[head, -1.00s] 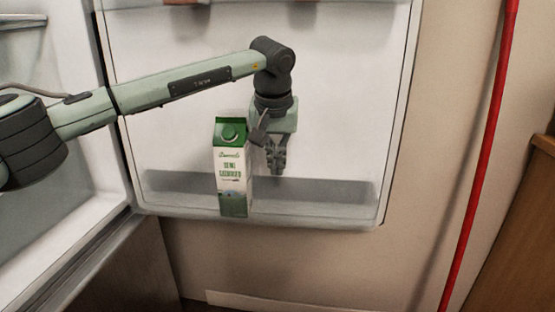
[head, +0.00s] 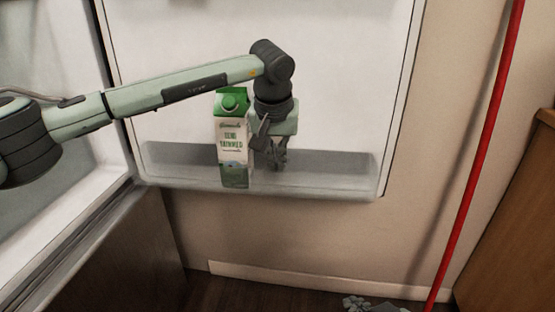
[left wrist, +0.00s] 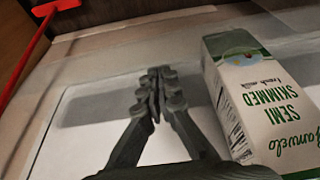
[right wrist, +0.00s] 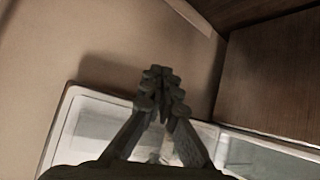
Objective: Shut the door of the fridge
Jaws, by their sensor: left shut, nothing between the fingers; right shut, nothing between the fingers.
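The fridge door (head: 345,95) stands open, its white inner side facing me. A green and white milk carton (head: 233,150) stands upright on its lower shelf (head: 325,172). My left gripper (head: 278,160) is shut and empty, just right of the carton in front of the door's inner side. In the left wrist view its closed fingertips (left wrist: 158,75) are beside the carton (left wrist: 262,100); contact with the door cannot be told. My right gripper (head: 375,304) shows low in the head view, below the door. Its fingers (right wrist: 160,75) are shut and empty in the right wrist view.
The fridge body (head: 60,225) is at the left. A red pole (head: 475,150) leans along the beige wall (head: 425,190) right of the door. A wooden cabinet (head: 515,215) stands at the far right. Dark floor (head: 260,292) shows below the skirting board.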

